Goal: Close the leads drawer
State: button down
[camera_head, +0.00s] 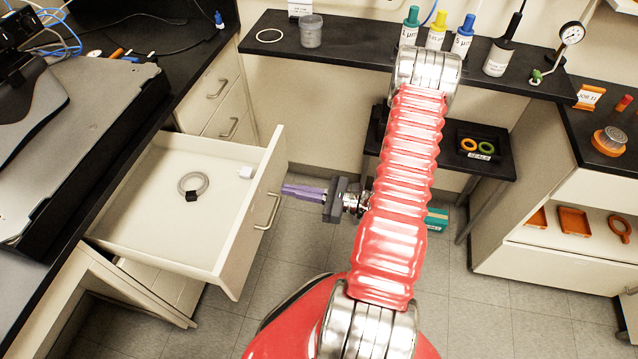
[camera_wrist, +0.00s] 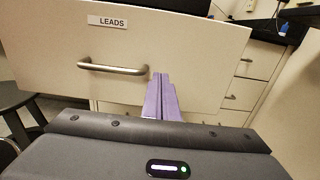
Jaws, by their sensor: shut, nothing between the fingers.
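The leads drawer (camera_head: 232,232) is a cream drawer pulled well out from under the black bench at the left. My gripper (camera_head: 284,190), with purple fingers, is shut and empty. Its fingertips (camera_wrist: 160,78) point at the drawer front, right of the handle; I cannot tell whether they touch it.
Shut drawers (camera_head: 215,100) stand behind the open one. A black bench (camera_head: 340,45) with bottles runs along the back. A low black table (camera_head: 485,158) holds rings right of my arm. The grey tiled floor (camera_head: 285,265) is clear in front of the drawer.

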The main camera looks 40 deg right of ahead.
jog(key=shift+x, duration=1.45)
